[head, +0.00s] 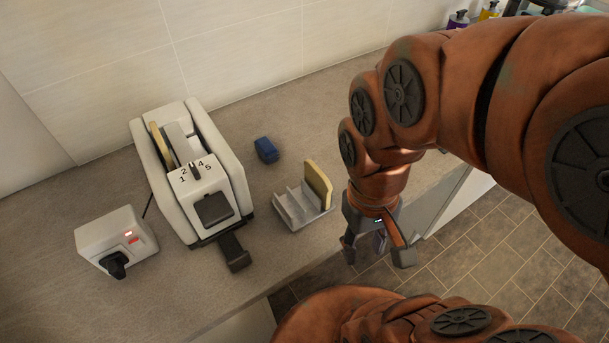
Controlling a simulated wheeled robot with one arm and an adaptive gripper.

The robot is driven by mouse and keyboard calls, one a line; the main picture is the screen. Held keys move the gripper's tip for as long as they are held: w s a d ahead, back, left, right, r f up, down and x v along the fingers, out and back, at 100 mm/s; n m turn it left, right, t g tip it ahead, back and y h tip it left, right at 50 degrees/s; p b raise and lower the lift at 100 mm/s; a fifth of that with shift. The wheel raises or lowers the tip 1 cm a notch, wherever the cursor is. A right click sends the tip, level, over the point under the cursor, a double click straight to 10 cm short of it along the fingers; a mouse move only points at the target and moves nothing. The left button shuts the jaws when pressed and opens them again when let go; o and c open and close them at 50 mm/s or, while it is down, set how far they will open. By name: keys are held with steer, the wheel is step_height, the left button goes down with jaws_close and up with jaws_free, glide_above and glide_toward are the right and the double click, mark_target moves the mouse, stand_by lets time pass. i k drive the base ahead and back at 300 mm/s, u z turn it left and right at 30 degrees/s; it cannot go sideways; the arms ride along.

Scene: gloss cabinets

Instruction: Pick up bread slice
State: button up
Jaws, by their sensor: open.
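A bread slice (318,185) stands upright in the right-hand slot of a small grey rack (291,211) on the counter. A second bread slice (161,145) sits upright in the left slot of a white toaster (213,172), partly sunk into it. My gripper (377,257) is open and empty, pointing down to the right of the rack. In the picture it is over the floor by the counter's front edge, apart from the bread. Its height relative to the rack is hard to tell.
A blue block (266,150) lies behind the rack. A white socket box (115,242) with a black plug stands left of the toaster. The toaster's black lever (234,252) juts forward. Counter (300,110) is clear toward the back wall. Bottles (458,19) stand at top right.

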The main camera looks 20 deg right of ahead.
mark_target(316, 179)
steer(key=u, duration=2.7)
steer(key=k, duration=1)
steer(key=z, duration=0.35)
